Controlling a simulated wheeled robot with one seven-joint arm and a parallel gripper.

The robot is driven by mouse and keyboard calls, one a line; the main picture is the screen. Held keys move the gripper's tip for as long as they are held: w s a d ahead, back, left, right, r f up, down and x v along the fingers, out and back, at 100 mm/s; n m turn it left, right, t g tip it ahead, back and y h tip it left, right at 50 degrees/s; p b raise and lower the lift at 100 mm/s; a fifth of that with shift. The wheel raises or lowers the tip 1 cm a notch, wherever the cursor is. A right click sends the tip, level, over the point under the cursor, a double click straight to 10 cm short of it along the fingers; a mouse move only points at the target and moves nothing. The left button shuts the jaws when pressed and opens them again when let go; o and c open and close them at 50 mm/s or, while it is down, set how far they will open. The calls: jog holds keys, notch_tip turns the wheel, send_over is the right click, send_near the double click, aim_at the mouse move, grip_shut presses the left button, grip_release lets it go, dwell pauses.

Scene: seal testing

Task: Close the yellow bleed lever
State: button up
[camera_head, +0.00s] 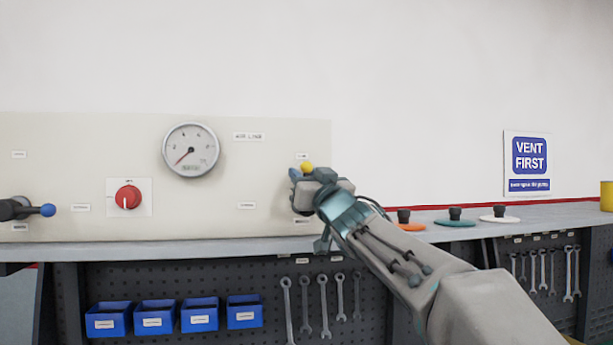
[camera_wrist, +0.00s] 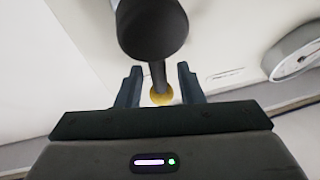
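The yellow bleed lever's round knob (camera_head: 307,167) shows above my gripper near the right end of the panel. My gripper hides its valve body in the head view. In the wrist view the yellow knob (camera_wrist: 161,97) sits at the end of a thin dark rod that comes from a dark round valve body (camera_wrist: 152,28). My gripper (camera_wrist: 160,84) is open, with one finger on each side of the rod and knob. A gap shows on both sides, so the fingers do not appear to touch it. My gripper (camera_head: 310,174) is close against the panel in the head view.
The panel (camera_head: 70,150) carries a gauge (camera_head: 191,150), a red rotary switch (camera_head: 128,197) and a blue-knobbed lever (camera_head: 47,210) pointing right. Orange, teal and white discs with dark knobs stand on the bench (camera_head: 400,237) to the right. Blue bins (camera_head: 199,315) and wrenches hang below.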

grip_shut()
jog(key=shift+r, duration=0.1)
